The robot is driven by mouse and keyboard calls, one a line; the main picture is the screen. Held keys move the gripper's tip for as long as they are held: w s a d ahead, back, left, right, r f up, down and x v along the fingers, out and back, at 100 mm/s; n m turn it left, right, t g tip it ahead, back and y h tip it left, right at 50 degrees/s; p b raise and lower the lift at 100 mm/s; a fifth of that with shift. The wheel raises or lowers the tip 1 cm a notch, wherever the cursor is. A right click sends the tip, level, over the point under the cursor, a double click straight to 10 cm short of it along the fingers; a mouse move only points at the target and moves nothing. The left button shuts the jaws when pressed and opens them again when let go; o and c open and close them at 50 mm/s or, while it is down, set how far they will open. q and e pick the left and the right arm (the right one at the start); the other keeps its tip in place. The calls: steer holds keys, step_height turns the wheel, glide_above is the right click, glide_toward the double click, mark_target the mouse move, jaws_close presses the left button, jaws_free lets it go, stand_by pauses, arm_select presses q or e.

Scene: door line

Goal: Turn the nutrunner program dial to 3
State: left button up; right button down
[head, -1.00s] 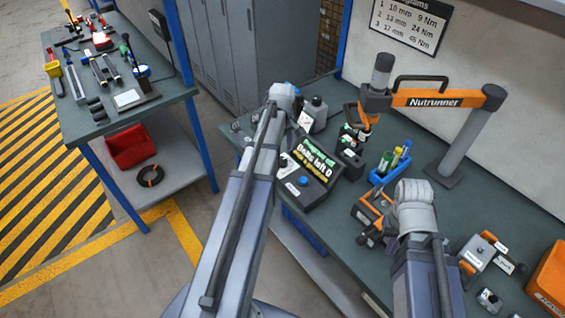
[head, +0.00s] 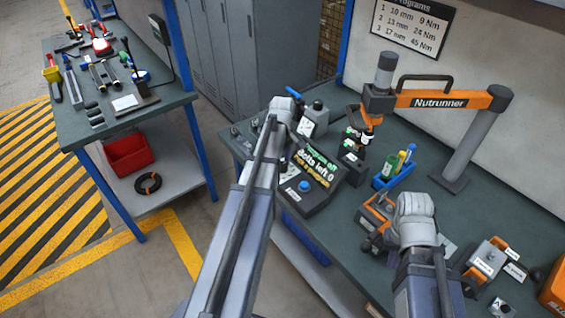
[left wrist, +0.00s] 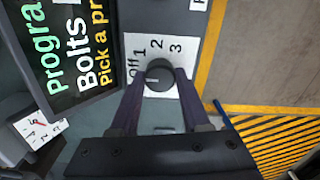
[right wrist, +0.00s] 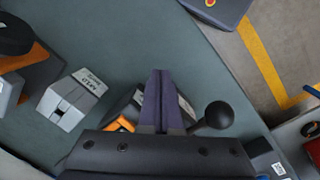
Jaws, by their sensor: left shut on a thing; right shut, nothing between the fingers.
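The nutrunner program dial (left wrist: 160,72) is a round dark knob on a white plate (left wrist: 133,42) marked Off, 1, 2 and 3. A faint light mark on the knob seems to lie on the Off side. My left gripper (left wrist: 158,88) is shut on the knob, one finger on each side. In the head view my left arm hides the dial. The console screen (head: 318,166) reads program off, bolts left 0, pick a program. My right gripper (right wrist: 160,76) is shut and empty above the bench, over a partly hidden grey and orange item.
The console has a blue button (head: 304,186). A black ball knob (right wrist: 218,115) is close beside my right fingers. A grey labelled block (right wrist: 72,100) lies to their left.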

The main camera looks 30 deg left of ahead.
arm_select(q)
jaws_close()
steer(key=m, duration=0.5)
steer(key=shift+m, duration=0.3)
steer(key=m, duration=1.1)
steer(key=shift+m, duration=0.4)
steer(key=m, duration=0.6)
steer(key=shift+m, duration=0.5)
